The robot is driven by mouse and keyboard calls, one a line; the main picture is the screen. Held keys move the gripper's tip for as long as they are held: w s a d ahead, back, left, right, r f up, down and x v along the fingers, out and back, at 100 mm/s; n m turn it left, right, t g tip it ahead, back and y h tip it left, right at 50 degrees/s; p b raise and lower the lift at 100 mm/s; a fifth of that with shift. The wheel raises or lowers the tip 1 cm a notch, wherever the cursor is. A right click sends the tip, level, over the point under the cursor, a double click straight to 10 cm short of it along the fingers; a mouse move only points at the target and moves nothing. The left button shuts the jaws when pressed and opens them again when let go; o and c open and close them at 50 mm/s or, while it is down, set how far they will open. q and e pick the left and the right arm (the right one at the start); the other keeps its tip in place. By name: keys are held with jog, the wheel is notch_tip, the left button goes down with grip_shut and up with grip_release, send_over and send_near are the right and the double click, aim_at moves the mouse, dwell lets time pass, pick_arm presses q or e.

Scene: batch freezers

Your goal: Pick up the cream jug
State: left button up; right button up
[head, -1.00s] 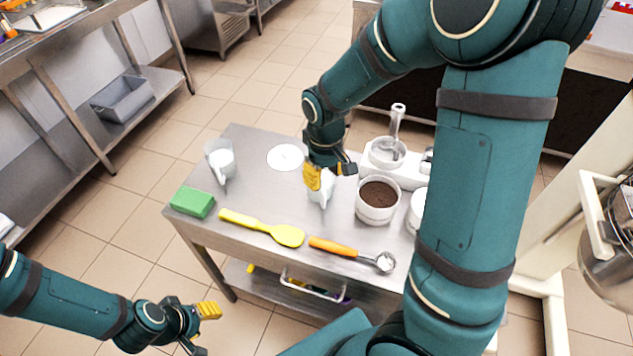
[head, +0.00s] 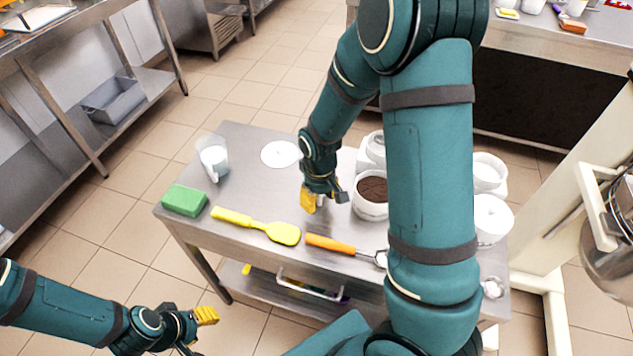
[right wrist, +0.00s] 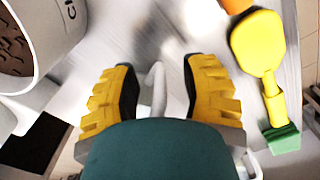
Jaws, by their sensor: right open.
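A small white jug, which I take for the cream jug, stands on the steel table, mostly hidden by my right gripper (head: 322,203) in the head view. In the right wrist view its pale upright handle (right wrist: 157,90) shows between the two yellow fingers of that gripper (right wrist: 160,88). The fingers are open, with a gap on both sides of the handle. Farther left on the table stands a clear jug with white contents (head: 213,160). My left gripper (head: 200,331) is open and empty, low in front of the table.
A white tub of brown powder (head: 371,192) stands close right of my right gripper. A yellow spatula (head: 262,227), an orange-handled scoop (head: 330,244) and a green sponge (head: 185,200) lie along the front. A white disc (head: 281,154) lies behind. More white containers (head: 490,215) stand right.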

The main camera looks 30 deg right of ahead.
jog(key=shift+c, duration=0.3)
grip_shut()
jog(key=shift+r, duration=0.15)
